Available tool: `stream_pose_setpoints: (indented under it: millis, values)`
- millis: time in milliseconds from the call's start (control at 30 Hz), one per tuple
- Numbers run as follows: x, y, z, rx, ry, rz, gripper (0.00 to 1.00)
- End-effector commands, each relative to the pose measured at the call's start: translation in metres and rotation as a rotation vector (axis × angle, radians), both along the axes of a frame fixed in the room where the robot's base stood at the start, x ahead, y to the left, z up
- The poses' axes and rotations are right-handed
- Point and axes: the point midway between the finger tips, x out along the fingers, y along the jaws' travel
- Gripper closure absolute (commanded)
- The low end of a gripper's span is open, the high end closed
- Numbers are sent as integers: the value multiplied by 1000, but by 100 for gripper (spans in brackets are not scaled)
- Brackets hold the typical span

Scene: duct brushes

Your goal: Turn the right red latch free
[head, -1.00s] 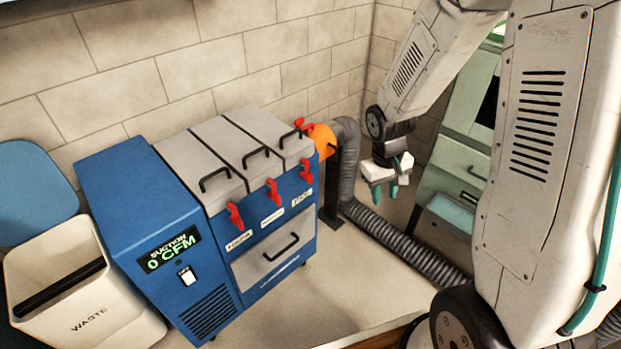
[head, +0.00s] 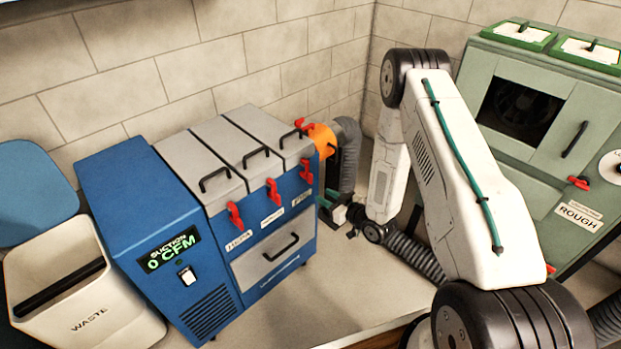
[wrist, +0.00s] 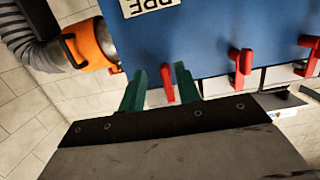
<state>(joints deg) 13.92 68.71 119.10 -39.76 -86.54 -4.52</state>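The blue duct unit (head: 262,220) has three red latches along its front top edge. The right red latch (head: 306,171) hangs above the PRE label. My gripper (head: 328,200) is at the unit's right front corner, low and just right of that latch. In the wrist view, turned upside down, the open green fingers (wrist: 160,88) stand one on each side of the right latch (wrist: 167,84). I cannot tell whether either finger touches it. The middle latch (wrist: 234,80) and left latch (wrist: 244,61) are to the right there, clear of the fingers.
An orange collar (head: 322,138) with a grey hose (head: 348,150) is on the unit's right side, close to my gripper. A waste bin (head: 110,300) stands at the left. A green cabinet (head: 545,150) is at the right. The floor in front of the unit is clear.

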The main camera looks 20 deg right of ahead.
Motion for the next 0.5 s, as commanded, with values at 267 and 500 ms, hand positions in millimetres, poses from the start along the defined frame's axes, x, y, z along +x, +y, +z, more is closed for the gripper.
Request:
stream_pose_setpoints:
  millis: [267, 500]
  values:
    - [9, 5, 35, 67, -156, 4, 67]
    - [42, 22, 35, 64, -155, 5, 67]
